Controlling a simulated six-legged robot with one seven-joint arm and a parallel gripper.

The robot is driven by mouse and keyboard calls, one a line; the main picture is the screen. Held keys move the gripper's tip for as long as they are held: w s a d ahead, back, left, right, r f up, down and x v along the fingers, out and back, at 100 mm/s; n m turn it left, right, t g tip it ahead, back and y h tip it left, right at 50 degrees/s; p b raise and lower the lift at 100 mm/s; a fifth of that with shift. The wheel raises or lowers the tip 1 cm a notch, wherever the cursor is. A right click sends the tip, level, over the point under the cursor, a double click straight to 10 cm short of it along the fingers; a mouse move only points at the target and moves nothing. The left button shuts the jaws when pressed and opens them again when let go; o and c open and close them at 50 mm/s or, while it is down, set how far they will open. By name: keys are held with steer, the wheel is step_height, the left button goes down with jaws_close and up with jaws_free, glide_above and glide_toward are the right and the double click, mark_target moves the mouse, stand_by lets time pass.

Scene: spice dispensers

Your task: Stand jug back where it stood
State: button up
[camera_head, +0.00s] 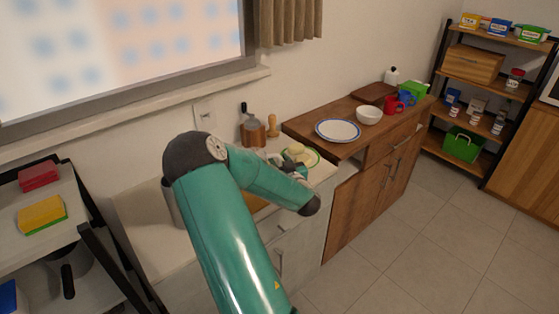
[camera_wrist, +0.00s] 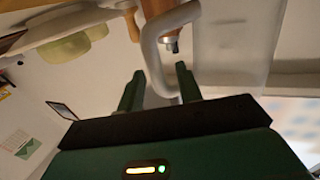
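In the wrist view, which looks tilted and upside down, a pale, partly see-through body (camera_wrist: 238,45) with a thick, light loop handle (camera_wrist: 150,50) looks like the jug. My gripper (camera_wrist: 160,82) has its two dark green fingers on either side of the handle's lower bend. The fingers stand a little apart. I cannot tell whether they press on the handle. A brown wooden thing with a grey tip (camera_wrist: 171,40) shows through the loop. In the head view my own arm hides most of the gripper, and I cannot make out the jug clearly.
A wooden mill (camera_head: 272,127) and a copper-coloured holder (camera_head: 252,133) stand against the wall. A plate with pale fruit (camera_head: 297,152) is near my forearm. A blue-rimmed plate (camera_head: 338,130), white bowl (camera_head: 369,115) and red mug (camera_head: 392,107) stand on the wooden cabinet. The floor (camera_head: 450,250) is clear.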

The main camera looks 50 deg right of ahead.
steer(key=v, duration=1.3)
steer(key=w+a+r+m+g, duration=0.25)
steer(key=w+a, duration=0.35)
steer(key=w, duration=0.3)
steer(key=w+a+r+n+g+y, duration=0.1)
steer(key=a+r+y, duration=0.15)
steer(key=a, duration=0.45)
steer(key=w+a+r+n+g+y, duration=0.2)
steer(key=a+r, duration=0.1)
steer(key=a, duration=0.4)
steer(key=s+a+r+n+g+y, duration=0.2)
steer(key=s+a, duration=0.5)
steer(key=a, duration=0.4)
steer(key=s+a+r+n+g+y, duration=0.2)
steer(key=s+a+r, duration=0.3)
steer(key=s+a, duration=0.3)
steer(key=a+n, duration=0.1)
steer(key=a, duration=0.2)
steer(key=shift+r+n+y, duration=0.3)
steer(key=shift+n+y, duration=0.05)
